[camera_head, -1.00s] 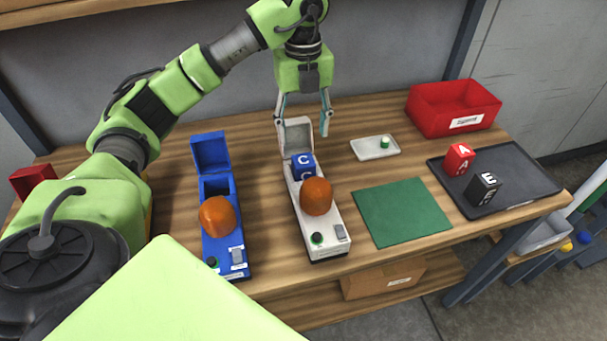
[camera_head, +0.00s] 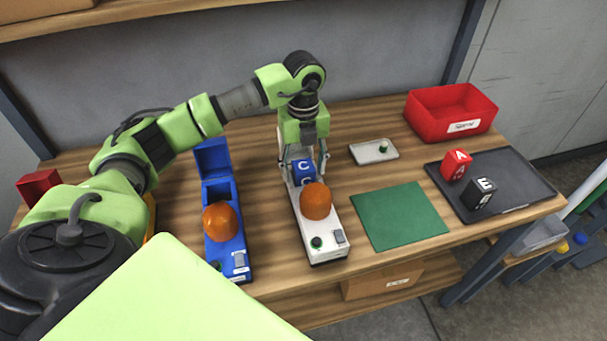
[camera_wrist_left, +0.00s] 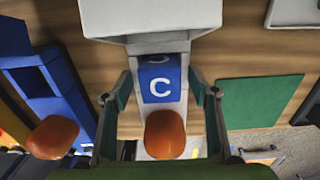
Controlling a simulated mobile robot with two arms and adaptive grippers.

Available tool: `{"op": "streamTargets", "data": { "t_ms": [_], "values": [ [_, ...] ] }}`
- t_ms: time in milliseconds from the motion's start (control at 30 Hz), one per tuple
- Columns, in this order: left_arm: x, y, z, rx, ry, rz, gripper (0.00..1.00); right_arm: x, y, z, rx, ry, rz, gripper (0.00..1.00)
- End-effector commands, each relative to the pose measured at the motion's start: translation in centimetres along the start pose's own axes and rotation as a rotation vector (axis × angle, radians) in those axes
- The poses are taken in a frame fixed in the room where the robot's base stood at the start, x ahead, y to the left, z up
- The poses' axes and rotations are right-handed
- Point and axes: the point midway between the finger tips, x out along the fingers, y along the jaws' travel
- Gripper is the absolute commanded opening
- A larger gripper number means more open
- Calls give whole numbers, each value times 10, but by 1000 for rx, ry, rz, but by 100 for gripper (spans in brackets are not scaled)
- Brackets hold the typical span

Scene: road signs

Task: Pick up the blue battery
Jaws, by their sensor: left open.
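The blue battery (camera_head: 303,172), marked with a white C, sits in the white device with an orange dome (camera_head: 324,241), between the dome and the raised lid. It also shows in the left wrist view (camera_wrist_left: 160,82). My left gripper (camera_head: 305,174) is open and lowered over it, with one finger on each side. In the left wrist view the fingers (camera_wrist_left: 160,100) stand apart from the battery's sides. The gripper partly hides the white lid in the head view. My right gripper is not in view.
A blue device (camera_head: 226,252) with an open lid stands to the left. A green mat (camera_head: 400,215), a small white tray (camera_head: 373,152), a red bin (camera_head: 451,112) and a dark tray (camera_head: 520,180) with red (camera_head: 456,164) and black (camera_head: 480,193) batteries lie to the right.

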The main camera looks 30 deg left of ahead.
Motion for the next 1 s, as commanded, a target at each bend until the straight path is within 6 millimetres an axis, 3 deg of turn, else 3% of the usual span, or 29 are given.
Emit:
{"op": "streamTargets", "data": {
  "t_ms": [67, 267, 633, 1000],
  "values": [
    [0, 0, 0, 0, 0, 0, 52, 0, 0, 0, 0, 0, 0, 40],
    [0, 0, 0, 0, 0, 0, 0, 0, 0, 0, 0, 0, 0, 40],
    [-10, -2, 1, -1, -4, -6, 0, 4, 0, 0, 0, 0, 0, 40],
    [-78, -2, 1, 0, -4, -7, 0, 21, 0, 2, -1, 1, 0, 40]
  ]
}}
